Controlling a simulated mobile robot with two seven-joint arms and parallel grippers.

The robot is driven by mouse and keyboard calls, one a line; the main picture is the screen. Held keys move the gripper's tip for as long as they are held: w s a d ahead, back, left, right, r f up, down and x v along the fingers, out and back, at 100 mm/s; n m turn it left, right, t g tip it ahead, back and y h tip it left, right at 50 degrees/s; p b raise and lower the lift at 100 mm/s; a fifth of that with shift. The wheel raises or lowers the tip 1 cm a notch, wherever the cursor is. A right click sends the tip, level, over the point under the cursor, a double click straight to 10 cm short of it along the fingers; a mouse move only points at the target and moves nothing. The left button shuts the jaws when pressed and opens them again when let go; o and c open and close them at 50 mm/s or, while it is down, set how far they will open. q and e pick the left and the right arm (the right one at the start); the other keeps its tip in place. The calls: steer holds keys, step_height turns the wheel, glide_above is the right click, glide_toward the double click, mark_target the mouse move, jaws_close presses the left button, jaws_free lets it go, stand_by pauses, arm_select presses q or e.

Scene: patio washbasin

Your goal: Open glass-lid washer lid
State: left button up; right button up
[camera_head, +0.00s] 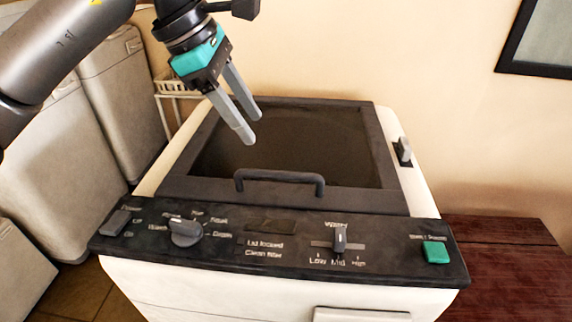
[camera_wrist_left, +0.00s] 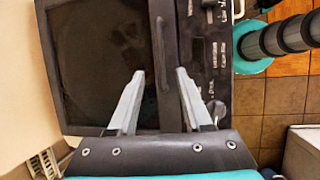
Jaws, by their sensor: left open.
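The white washer (camera_head: 230,290) stands in front of me. Its dark-framed glass lid (camera_head: 290,145) lies flat on top and looks closed. A dark bar handle (camera_head: 279,179) runs along the lid's front edge. My left gripper (camera_head: 252,128) is open and empty above the back left part of the lid, behind and left of the handle. In the left wrist view its two fingers (camera_wrist_left: 157,100) point at the lid, and the handle (camera_wrist_left: 161,55) lies beyond the fingertips. The gap between fingers and handle is hard to judge. My right gripper is not in view.
The control panel (camera_head: 280,248) with a knob (camera_head: 186,233), a slider and a green button (camera_head: 435,252) runs along the washer's front. Pale bins (camera_head: 115,85) stand at left, near a small white rack (camera_head: 172,88). A dark red wooden surface (camera_head: 510,265) is at right.

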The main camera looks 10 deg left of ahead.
mark_target(285, 173)
arm_select(q)
steer(key=b+x, duration=0.1)
steer(key=x, duration=1.1)
steer(key=shift+c, duration=0.2)
jaws_close()
stand_by(0.9)
